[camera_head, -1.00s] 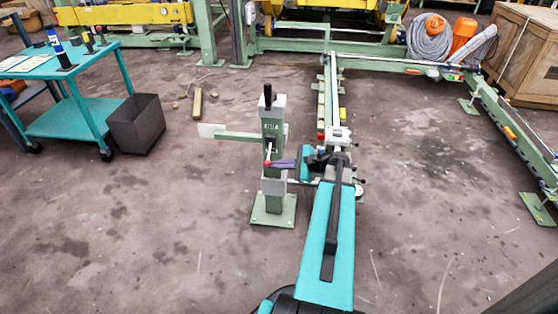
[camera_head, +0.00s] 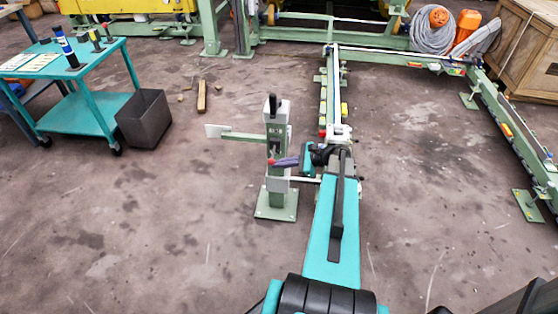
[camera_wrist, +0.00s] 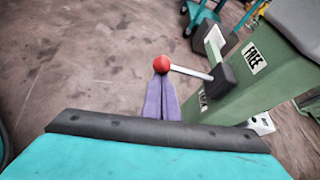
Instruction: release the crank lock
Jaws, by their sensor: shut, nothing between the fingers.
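The lock lever is a pale rod (camera_wrist: 192,72) with a red ball knob (camera_wrist: 162,64), running from a dark hub (camera_wrist: 222,75) on the side of a green post (camera_head: 278,140). A label reading FREE (camera_wrist: 255,58) is on the post near the hub. In the head view the red knob (camera_head: 270,162) is at the post's left front. My gripper (camera_wrist: 162,82) is shut and empty, its purple fingers pointing at the knob. The fingertips are right at the ball; I cannot tell whether they touch it. My gripper also shows in the head view (camera_head: 278,162).
A green arm with a white plate (camera_head: 215,131) sticks out left from the post. A black handle (camera_head: 273,104) stands on top. A green rail (camera_head: 333,90) runs behind my arm. A teal cart (camera_head: 75,95) and dark bin (camera_head: 144,118) are at left. Floor at front left is clear.

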